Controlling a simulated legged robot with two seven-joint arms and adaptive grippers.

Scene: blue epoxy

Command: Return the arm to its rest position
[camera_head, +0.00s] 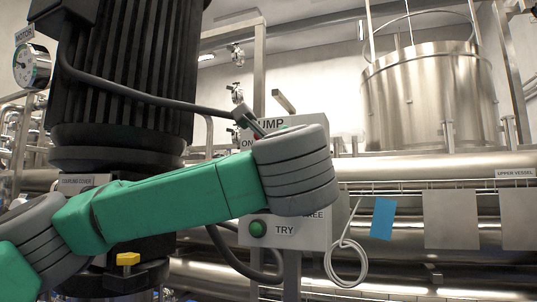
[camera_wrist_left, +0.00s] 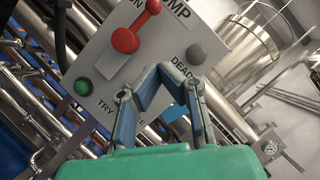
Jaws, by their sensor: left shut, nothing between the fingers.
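My left arm, green with grey joints, comes in from the left in the head view and crosses in front of the grey pump control box (camera_head: 315,232). Its grey wrist joint covers the middle of the box, and my left gripper is hidden there. In the left wrist view my left gripper (camera_wrist_left: 158,72) is shut and empty, its fingertips together in front of the box face (camera_wrist_left: 105,65). A red lever (camera_wrist_left: 125,40) on the box shows just beyond the fingertips, apparently apart from them. My right gripper is in neither view.
A large black ribbed motor (camera_head: 130,75) stands close behind my arm. A green TRY button (camera_head: 257,228) is on the box. A blue tag (camera_head: 383,218) and grey plates hang on a rail at right. A steel vessel (camera_head: 430,95) stands behind.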

